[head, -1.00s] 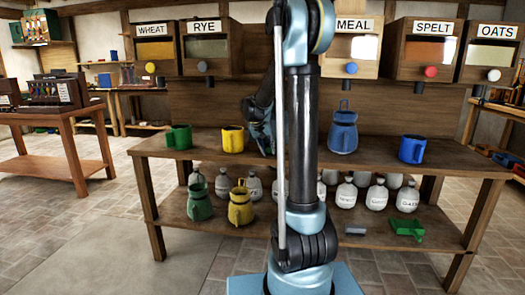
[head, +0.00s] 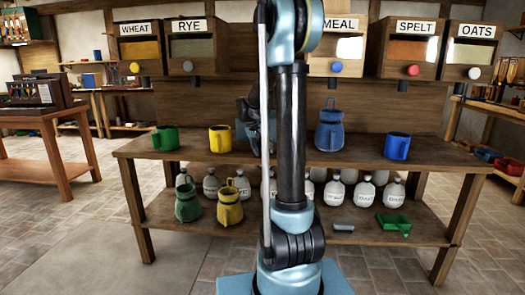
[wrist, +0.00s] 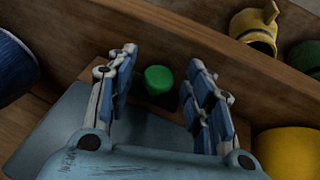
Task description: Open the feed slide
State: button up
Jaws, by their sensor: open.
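My gripper (wrist: 158,95) is open. In the wrist view its two fingers stand apart, one on each side of a small green knob (wrist: 158,80), with a gap on each side. The knob is on or just in front of a brown wooden piece, and I cannot tell whether it belongs to the feed slide. A pale blue-grey panel (wrist: 45,130) lies below the left finger. In the head view my gripper (head: 252,118) is partly behind my arm, over the table between the yellow mug and the blue jug. The green knob is hidden there.
A green mug (head: 165,138), a yellow mug (head: 221,139), a blue jug (head: 329,130) and a blue mug (head: 397,146) stand on the table (head: 440,153). Jugs, white bottles and a green scoop (head: 392,223) are on the lower shelf. Labelled bins hang above.

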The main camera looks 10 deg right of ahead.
jog(key=shift+r, duration=0.1)
jog(key=v, duration=1.1)
jog(key=shift+r, duration=0.35)
jog(key=shift+s+a, duration=0.1)
jog(key=shift+s, duration=0.1)
jog(key=s+f+n+y, duration=0.1)
jog(key=s+f, duration=0.2)
jog(key=s, duration=0.7)
jog(key=s+f+n+y, duration=0.1)
jog(key=s+f, duration=0.2)
jog(key=s, duration=0.8)
jog(key=s+a+f+n+g+y, duration=0.1)
jog(key=s+f+y, duration=0.1)
jog(key=s+f, duration=1.1)
jog(key=s, duration=0.4)
jog(key=shift+a, duration=0.2)
jog(key=shift+w+f, duration=0.15)
jog(key=shift+w, duration=0.25)
